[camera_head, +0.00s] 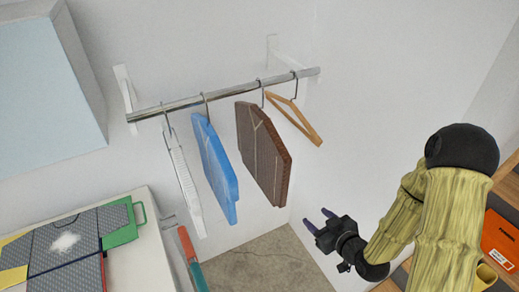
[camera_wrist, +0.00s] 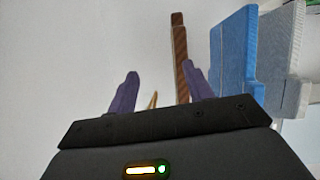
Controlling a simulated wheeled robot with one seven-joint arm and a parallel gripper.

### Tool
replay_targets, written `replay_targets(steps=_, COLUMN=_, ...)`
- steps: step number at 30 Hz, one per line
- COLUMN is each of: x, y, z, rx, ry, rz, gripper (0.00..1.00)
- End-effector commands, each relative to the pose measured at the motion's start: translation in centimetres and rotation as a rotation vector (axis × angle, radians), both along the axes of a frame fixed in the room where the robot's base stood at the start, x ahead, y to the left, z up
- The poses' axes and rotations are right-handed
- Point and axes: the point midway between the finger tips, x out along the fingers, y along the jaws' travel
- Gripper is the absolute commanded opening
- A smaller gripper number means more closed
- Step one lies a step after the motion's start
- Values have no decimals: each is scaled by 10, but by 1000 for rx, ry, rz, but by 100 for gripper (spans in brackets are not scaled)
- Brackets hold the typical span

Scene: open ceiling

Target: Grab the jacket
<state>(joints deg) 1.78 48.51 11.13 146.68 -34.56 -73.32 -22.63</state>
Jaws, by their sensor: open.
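A brown folded-looking garment (camera_head: 263,153), which looks like the jacket, hangs on a hanger from a metal rail (camera_head: 222,96). A blue garment (camera_head: 214,165) and a white-grey garment (camera_head: 185,180) hang to its left. My gripper (camera_head: 317,219) is open and empty, below and to the right of the brown garment, apart from it. In the wrist view the brown garment (camera_wrist: 180,62) shows edge-on, partly behind the right finger. The blue garment (camera_wrist: 235,55) and grey garment (camera_wrist: 284,60) stand further right there.
An empty wooden hanger (camera_head: 296,118) hangs right of the brown garment and shows in the wrist view (camera_wrist: 152,100). A white wall stands behind the rail. A white surface with folders (camera_head: 75,245) is at lower left. Shelves with an orange item (camera_head: 501,240) are at right.

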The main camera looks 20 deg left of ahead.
Motion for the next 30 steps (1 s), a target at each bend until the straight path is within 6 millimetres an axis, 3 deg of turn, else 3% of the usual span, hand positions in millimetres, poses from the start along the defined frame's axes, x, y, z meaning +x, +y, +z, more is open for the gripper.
replay_targets(steps=4, x=-14, y=23, z=13, rx=187, ry=-93, rz=37, gripper=51)
replay_targets(steps=10, x=-23, y=30, z=29, rx=351, ry=-177, rz=26, gripper=51)
replay_targets(steps=23, x=-23, y=32, z=31, rx=373, ry=-192, rz=23, gripper=51)
replay_targets(steps=30, x=-11, y=46, z=27, rx=372, ry=-197, rz=26, gripper=51)
